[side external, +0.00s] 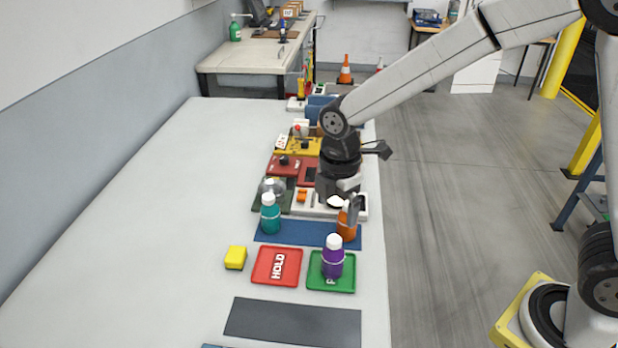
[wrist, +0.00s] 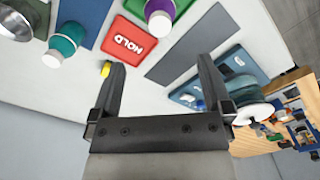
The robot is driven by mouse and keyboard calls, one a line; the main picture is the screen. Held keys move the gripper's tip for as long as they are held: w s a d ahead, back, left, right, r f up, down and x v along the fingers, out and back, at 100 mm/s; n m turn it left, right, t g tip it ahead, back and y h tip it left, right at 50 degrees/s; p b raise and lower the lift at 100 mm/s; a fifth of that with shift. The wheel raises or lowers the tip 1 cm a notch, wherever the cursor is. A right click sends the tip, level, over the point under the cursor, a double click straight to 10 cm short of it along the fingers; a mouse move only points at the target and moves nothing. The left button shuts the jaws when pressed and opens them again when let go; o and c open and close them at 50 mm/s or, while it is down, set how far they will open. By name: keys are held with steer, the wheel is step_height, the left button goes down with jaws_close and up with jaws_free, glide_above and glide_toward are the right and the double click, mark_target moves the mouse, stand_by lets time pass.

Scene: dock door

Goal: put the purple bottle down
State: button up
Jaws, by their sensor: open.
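The purple bottle (side external: 332,263), with a white cap, stands upright on the green tray (side external: 343,285), whose lettering it partly hides. In the wrist view the purple bottle (wrist: 159,9) is at the top edge, beyond my fingertips and partly cut off. My gripper (wrist: 160,63) is open, with nothing between its fingers. In the side view my gripper (side external: 350,205) is behind and above the purple bottle, apart from it, and overlaps the top of an orange bottle (side external: 346,230).
Left of the green tray lies a red tray (side external: 277,266) marked HOLD, with a yellow block (side external: 235,258) beside it. A teal bottle (side external: 270,218) stands on a blue mat (side external: 293,234). A dark mat (side external: 292,321) lies bare in front. The table's left side is clear.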

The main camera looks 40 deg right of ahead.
stand_by(0.4)
steer(key=s+d+f+m+t, duration=0.2)
steer(key=s+d+m, duration=0.8)
steer(key=m, duration=0.8)
steer(key=shift+s+d+f+t, duration=0.2)
steer(key=shift+d+f+t, duration=0.15)
steer(key=shift+d, duration=0.3)
